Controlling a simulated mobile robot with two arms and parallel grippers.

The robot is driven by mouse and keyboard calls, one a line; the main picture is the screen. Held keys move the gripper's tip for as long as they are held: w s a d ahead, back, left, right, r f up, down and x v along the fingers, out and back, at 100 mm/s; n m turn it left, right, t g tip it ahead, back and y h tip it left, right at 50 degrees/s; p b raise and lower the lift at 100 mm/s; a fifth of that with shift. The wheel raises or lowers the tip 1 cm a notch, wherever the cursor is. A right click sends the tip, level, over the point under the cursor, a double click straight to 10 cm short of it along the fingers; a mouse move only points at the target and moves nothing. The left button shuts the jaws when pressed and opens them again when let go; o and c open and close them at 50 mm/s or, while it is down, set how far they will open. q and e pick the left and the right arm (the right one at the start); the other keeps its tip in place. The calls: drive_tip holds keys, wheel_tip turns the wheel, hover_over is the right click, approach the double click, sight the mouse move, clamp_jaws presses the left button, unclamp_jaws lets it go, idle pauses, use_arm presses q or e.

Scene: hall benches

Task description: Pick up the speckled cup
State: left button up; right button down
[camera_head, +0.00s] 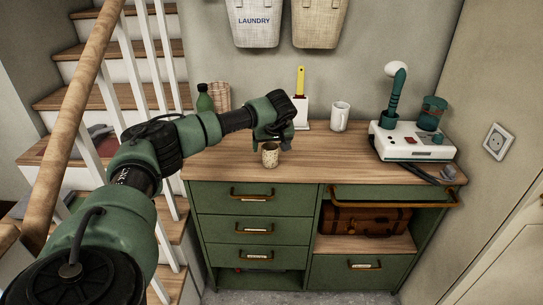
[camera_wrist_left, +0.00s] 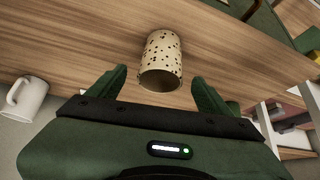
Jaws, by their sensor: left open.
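The speckled cup (camera_head: 270,154) is cream with dark spots and stands near the front edge of the wooden bench top, in the middle of the head view. In the left wrist view the speckled cup (camera_wrist_left: 163,55) lies ahead, roughly between the lines of the two green fingers. My left gripper (camera_head: 270,140) is open and empty, just behind and above the cup in the head view. In the wrist view the left gripper (camera_wrist_left: 160,84) has its fingers on either side of the cup's near end; I cannot tell if they touch it. My right gripper is out of view.
A white mug (camera_head: 340,116) stands behind to the right, and a green bottle (camera_head: 205,99) at the back left. A white box (camera_head: 412,140) with devices fills the bench's right end. The bench top (camera_head: 325,155) is clear right of the cup. A stair railing (camera_head: 75,110) is at left.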

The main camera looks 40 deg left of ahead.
use_arm(q)
drive_tip(key=shift+x, duration=1.4)
drive_tip(key=c, duration=1.5)
drive_tip(key=shift+r, duration=0.15)
drive_tip(key=shift+c, duration=0.2)
